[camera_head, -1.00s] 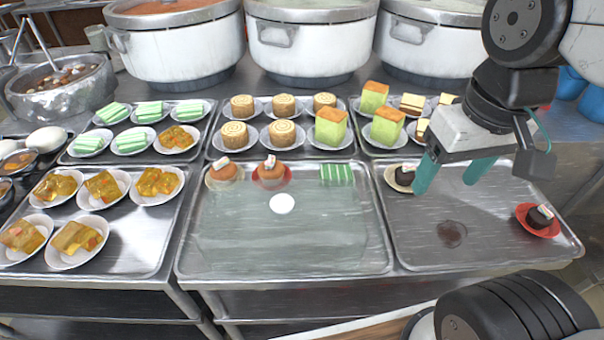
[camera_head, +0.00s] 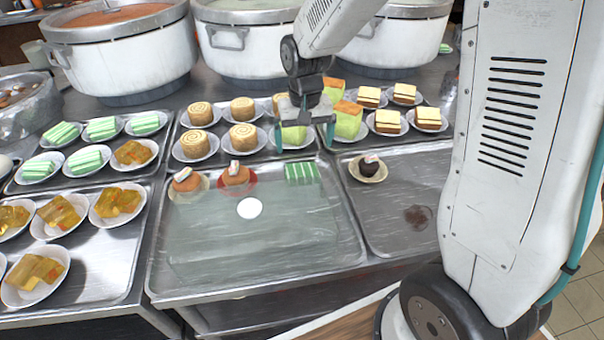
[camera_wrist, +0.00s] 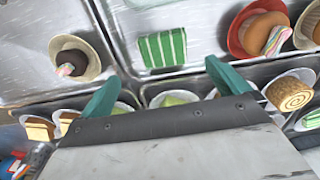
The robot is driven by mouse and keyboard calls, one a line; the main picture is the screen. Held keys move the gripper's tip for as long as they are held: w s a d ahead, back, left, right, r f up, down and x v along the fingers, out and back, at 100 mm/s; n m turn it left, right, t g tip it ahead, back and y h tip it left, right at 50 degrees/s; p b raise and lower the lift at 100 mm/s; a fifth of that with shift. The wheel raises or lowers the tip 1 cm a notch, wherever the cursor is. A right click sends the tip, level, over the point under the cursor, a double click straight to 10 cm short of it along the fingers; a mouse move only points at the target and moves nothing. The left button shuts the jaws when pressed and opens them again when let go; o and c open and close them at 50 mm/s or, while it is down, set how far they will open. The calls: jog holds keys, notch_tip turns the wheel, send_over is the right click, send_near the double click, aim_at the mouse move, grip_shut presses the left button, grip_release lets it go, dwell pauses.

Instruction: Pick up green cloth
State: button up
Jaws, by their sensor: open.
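The green cloth (camera_head: 302,173) is a small folded piece with white stripes. It lies flat at the back right corner of the middle front tray (camera_head: 330,250), and it also shows in the wrist view (camera_wrist: 162,48). My gripper (camera_head: 305,138) is above the green-sided cakes just behind the cloth, with its two teal fingers apart and nothing between them. In the wrist view my fingertips (camera_wrist: 160,78) point toward the cloth, which lies beyond them and apart from them.
Orange-brown cakes on a red plate (camera_head: 235,178) and a pale plate (camera_head: 187,185) are left of the cloth. A dark cupcake (camera_head: 368,168) sits on the right tray (camera_head: 395,225). Plated cakes crowd the trays behind; large pots (camera_head: 125,55) stand at the back. The middle tray's front is clear.

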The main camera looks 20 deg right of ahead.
aim_at(302, 169)
jog(key=f, duration=0.1)
jog(key=w+f, duration=0.1)
jog(key=f, duration=0.1)
jog(key=shift+w+a, duration=0.2)
jog(key=shift+w, duration=0.05)
jog(key=f, duration=0.7)
jog(key=shift+s+d+f, duration=0.1)
jog(key=shift+s, duration=0.15)
jog(key=c, duration=0.8)
